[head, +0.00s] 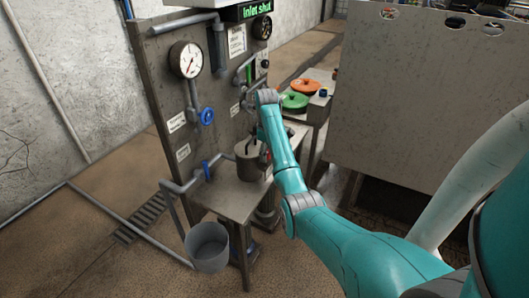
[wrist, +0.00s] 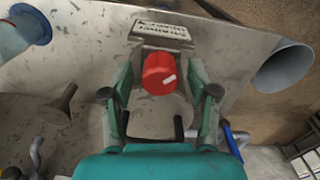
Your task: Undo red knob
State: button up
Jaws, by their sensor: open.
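The red knob (wrist: 159,74) is a short round cap with a white mark on its face, in the upper middle of the wrist view. My gripper (wrist: 165,82) is open, with one finger on each side of the knob. A gap shows on the right side; on the left the finger is very close, and I cannot tell whether it touches. In the head view my gripper (head: 262,145) is at the panel by the grey pot (head: 250,166), largely hidden by my arm. Only a speck of red shows there.
A labelled plate (wrist: 161,31) is just beyond the knob. The metal panel (head: 160,85) carries a gauge (head: 187,59), pipes and a blue handwheel (head: 207,116). A grey bucket (head: 208,248) stands at the small table's (head: 232,202) front left. A large metal box (head: 430,100) stands right.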

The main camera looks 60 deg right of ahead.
grip_shut()
jog(key=shift+m, duration=2.9)
grip_release()
